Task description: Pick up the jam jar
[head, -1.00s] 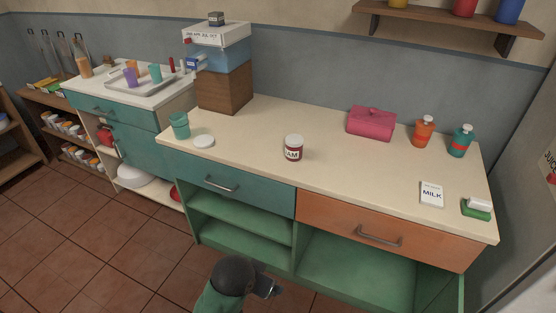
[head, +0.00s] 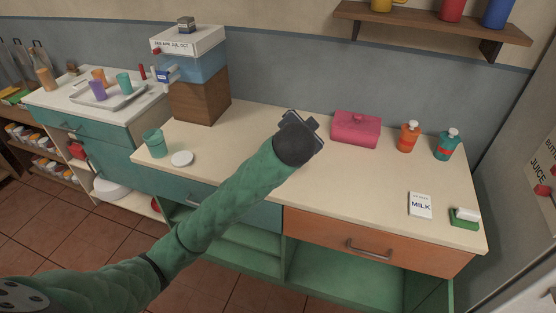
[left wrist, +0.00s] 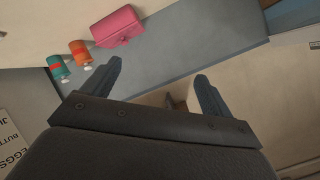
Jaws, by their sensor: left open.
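The jam jar is not visible now; in the head view my left forearm and wrist cover the counter where it stood. My left gripper (head: 303,119) is above the middle of the counter (head: 370,190), reaching toward the back wall. The left wrist view shows its two fingers (left wrist: 158,88) spread apart, with no jar between them. My right gripper is in neither view.
A pink box (head: 356,128) is just right of my left gripper, with an orange bottle (head: 408,137) and a teal bottle (head: 446,144) beyond. A teal cup (head: 154,143) and white lid (head: 182,158) are left.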

